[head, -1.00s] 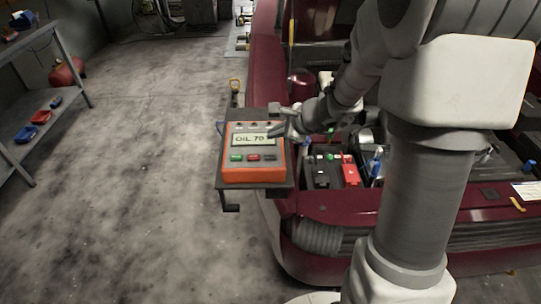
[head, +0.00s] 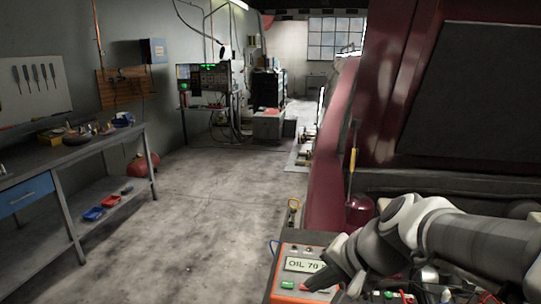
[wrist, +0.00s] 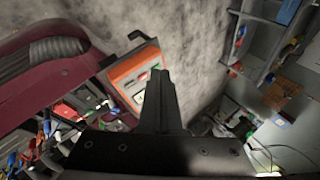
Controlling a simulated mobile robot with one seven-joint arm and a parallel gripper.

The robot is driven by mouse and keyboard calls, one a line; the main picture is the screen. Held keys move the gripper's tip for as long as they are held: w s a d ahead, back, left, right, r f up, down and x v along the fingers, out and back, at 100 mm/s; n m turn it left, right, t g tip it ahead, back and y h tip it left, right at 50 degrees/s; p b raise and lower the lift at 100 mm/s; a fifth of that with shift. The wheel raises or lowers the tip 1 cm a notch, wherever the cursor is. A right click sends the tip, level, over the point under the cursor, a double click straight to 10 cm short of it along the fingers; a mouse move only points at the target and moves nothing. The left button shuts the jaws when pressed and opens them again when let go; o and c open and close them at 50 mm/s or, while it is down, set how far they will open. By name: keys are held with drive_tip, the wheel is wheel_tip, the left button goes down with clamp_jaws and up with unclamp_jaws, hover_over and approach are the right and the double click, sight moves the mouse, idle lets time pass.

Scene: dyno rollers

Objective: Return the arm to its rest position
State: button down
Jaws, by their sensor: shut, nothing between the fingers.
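My arm (head: 445,232) reaches in from the lower right of the head view, over the front of the dark red car. My gripper (head: 308,286) is at its end, in front of the lower right part of the orange tester (head: 279,276). The tester's display reads "OIL 70". In the wrist view, my gripper (wrist: 158,76) has its dark fingers together with nothing between them. The orange tester (wrist: 131,66) shows just left of the fingers there. I cannot tell whether the fingertips touch it.
The car body (head: 335,170) and its raised hood (head: 470,95) fill the right side. A workbench (head: 95,142) with a lower shelf stands along the left wall. The grey floor (head: 190,215) between them is clear. Cables and engine parts lie below the arm.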

drive_tip(key=s+d+r+n+h, duration=0.1)
drive_tip(key=s+d+n+h, duration=0.1)
drive_tip(key=s, duration=0.3)
drive_tip(key=s+d+r+n+h, duration=0.1)
drive_tip(key=s+d+n+h, duration=0.1)
drive_tip(key=s+d+n, duration=0.2)
drive_tip(key=shift+s+r+n, duration=0.25)
drive_tip(key=shift+s+n, duration=0.35)
drive_tip(key=shift+s, duration=0.4)
idle(1.1)
